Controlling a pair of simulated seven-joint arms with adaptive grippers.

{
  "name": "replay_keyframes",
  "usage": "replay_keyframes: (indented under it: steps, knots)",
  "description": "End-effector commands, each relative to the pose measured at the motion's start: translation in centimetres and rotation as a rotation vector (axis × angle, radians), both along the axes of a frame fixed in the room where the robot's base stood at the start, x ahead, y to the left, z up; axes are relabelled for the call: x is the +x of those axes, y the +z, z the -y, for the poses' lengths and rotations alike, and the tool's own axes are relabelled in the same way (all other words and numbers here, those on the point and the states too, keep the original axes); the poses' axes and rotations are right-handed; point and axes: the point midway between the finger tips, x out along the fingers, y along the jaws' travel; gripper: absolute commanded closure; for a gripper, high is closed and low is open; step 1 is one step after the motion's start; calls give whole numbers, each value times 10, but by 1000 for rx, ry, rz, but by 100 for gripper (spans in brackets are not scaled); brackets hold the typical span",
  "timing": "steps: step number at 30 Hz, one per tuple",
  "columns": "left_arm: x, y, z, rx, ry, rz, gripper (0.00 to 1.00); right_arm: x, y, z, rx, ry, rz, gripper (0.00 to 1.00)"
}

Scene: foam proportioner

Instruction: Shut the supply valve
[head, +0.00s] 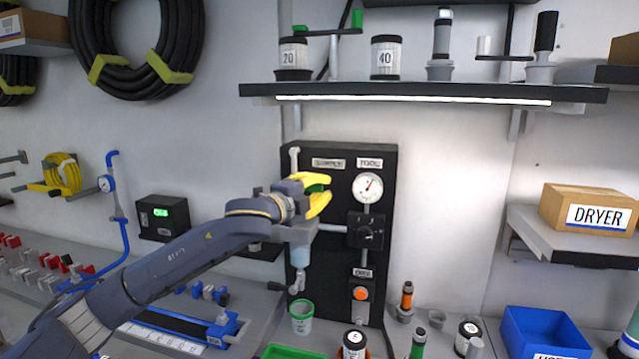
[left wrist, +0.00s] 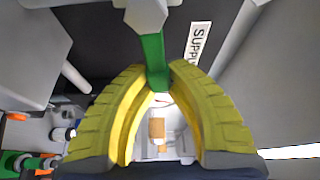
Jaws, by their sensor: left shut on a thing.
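The supply valve's green lever handle (left wrist: 154,62) runs down from a pale valve body (left wrist: 146,14) in the left wrist view. My left gripper (head: 327,189) has its yellow fingers shut on this handle. In the head view only a bit of green (head: 315,188) shows between the fingers, and my gripper hides most of the valve. The supply label (head: 328,162) is on the black panel (head: 386,290) just above the gripper; its lettering also shows in the left wrist view (left wrist: 197,42). My right gripper is not in view.
A pressure gauge (head: 367,187) and a black knob box (head: 367,232) sit right of my gripper. An orange button (head: 360,293) is lower on the panel. A shelf (head: 420,92) with jars overhangs above.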

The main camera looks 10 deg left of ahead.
Motion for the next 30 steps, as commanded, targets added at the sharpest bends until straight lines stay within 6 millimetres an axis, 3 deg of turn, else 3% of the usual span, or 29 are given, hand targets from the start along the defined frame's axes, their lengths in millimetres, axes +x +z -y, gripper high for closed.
replay_keyframes:
  steps: [23, 24, 30]
  knots:
    - [-1, -10, 2, 95, -3, 11, 100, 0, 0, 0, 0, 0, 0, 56]
    - [-1, -10, 2, 95, -3, 11, 83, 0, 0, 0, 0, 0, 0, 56]
    - [-1, -9, 1, 94, -2, 12, 60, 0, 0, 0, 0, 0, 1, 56]
